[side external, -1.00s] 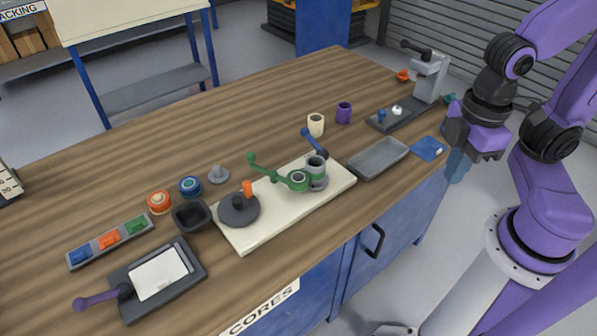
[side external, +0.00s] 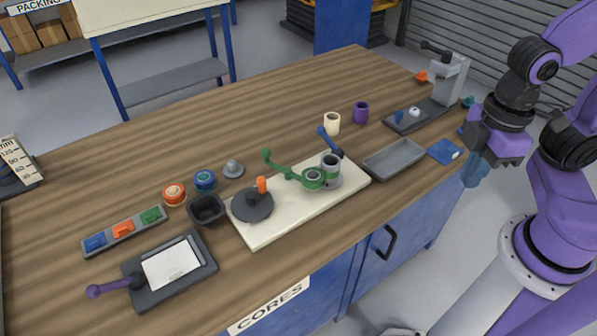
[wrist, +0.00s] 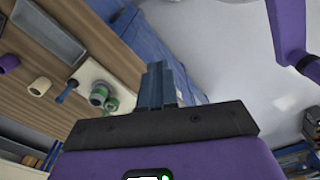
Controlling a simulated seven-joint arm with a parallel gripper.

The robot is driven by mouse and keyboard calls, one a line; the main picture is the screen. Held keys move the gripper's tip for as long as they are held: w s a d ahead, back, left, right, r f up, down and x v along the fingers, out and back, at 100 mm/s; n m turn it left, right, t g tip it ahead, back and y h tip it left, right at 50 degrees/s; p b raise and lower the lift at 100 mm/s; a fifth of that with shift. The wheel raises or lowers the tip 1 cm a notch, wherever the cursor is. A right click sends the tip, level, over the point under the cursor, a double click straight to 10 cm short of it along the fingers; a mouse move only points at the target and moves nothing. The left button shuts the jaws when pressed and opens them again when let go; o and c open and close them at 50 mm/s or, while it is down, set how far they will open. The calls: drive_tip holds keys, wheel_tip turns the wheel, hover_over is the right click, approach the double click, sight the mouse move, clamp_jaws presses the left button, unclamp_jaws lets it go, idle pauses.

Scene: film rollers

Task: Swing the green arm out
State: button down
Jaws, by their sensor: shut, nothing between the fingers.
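The green arm (side external: 290,173) is on a cream base plate (side external: 275,223). Its ring end is beside a grey-and-green post (side external: 331,170), and its knob end points up and left toward the back. A blue lever (side external: 329,142) stands at the post. A dark disc (side external: 252,206) with an orange peg is at the plate's left end. In the wrist view, the green arm (wrist: 112,104) shows only partly. My gripper (side external: 474,172) hangs beyond the bench's right front edge, well apart from the arm. Its fingers (wrist: 160,72) are together and empty.
A grey tray (side external: 394,160) and a blue pad (side external: 444,152) lie between my gripper and the plate. A cream cup (side external: 332,123) and a purple cup (side external: 361,112) stand behind. A grey stand device (side external: 447,82) is at the back right. The bench's back middle is clear.

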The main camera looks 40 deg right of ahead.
drive_tip(key=c, duration=1.5)
unclamp_jaws()
drive_tip(key=o, duration=0.5)
drive_tip(key=shift+w+a, duration=0.2)
drive_tip(key=shift+w, duration=0.05)
drive_tip(key=shift+o, duration=0.8)
drive_tip(key=w+a+r+m, duration=0.2)
drive_tip(key=w+a+m, duration=0.1)
drive_tip(key=w+a, duration=0.5)
drive_tip(key=w, duration=0.2)
drive_tip(key=shift+w+r+m, duration=0.2)
drive_tip(key=shift+w+m, duration=0.2)
drive_tip(key=m, duration=1.1)
hover_over(266, 149)
wheel_tip(266, 149, down, 5)
wheel_tip(266, 149, down, 18)
drive_tip(key=shift+w+r, duration=0.1)
drive_tip(key=shift+r, duration=0.15)
